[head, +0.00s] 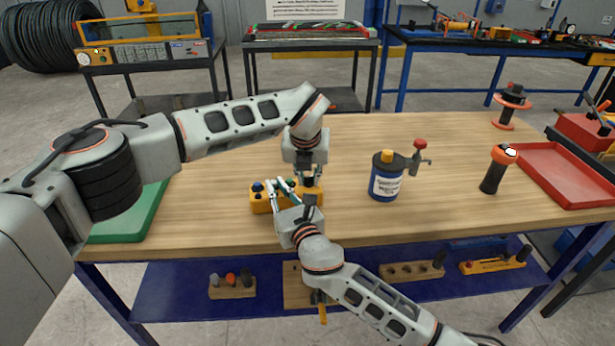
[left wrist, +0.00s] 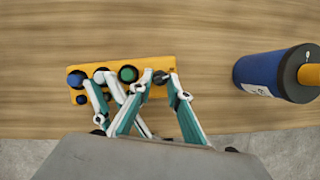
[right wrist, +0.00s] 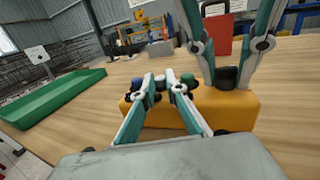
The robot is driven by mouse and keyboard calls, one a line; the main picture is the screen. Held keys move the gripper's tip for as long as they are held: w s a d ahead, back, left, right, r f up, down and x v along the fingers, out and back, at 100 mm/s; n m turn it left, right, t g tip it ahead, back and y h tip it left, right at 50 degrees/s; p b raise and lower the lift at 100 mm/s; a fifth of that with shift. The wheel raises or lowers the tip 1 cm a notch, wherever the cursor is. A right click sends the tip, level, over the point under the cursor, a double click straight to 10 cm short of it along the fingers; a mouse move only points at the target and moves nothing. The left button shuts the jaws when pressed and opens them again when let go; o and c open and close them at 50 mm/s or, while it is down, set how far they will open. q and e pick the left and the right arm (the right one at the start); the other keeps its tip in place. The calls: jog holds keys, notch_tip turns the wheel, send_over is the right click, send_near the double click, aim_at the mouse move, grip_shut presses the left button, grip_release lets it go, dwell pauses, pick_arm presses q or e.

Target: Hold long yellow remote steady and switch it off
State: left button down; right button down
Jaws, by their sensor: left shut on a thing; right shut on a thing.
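The long yellow remote (head: 262,205) lies on the wooden table, with blue and green knobs and a black knob at its right end. It shows lengthwise in the left wrist view (left wrist: 135,67) and close up in the right wrist view (right wrist: 240,108). My left gripper (right wrist: 227,82) comes down from above, its fingers shut about the black end knob. My right gripper (right wrist: 160,80) comes from the near side, its fingers nearly together on the remote among the knobs. The fingers partly hide which part it grips.
A blue bottle-shaped can (head: 386,188) stands right of the remote, with a red-topped fitting (head: 421,158) behind it. Further right are an orange-topped black handle (head: 495,170) and a red tray (head: 567,180). A green tray (head: 133,222) lies at the left.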

pick_arm(q)
jog(key=shift+d+n+y, duration=0.1)
jog(key=shift+n+y, duration=0.5)
jog(key=shift+n, duration=1)
jog(key=c, duration=1.9)
grip_release()
jog(key=v, duration=1.2)
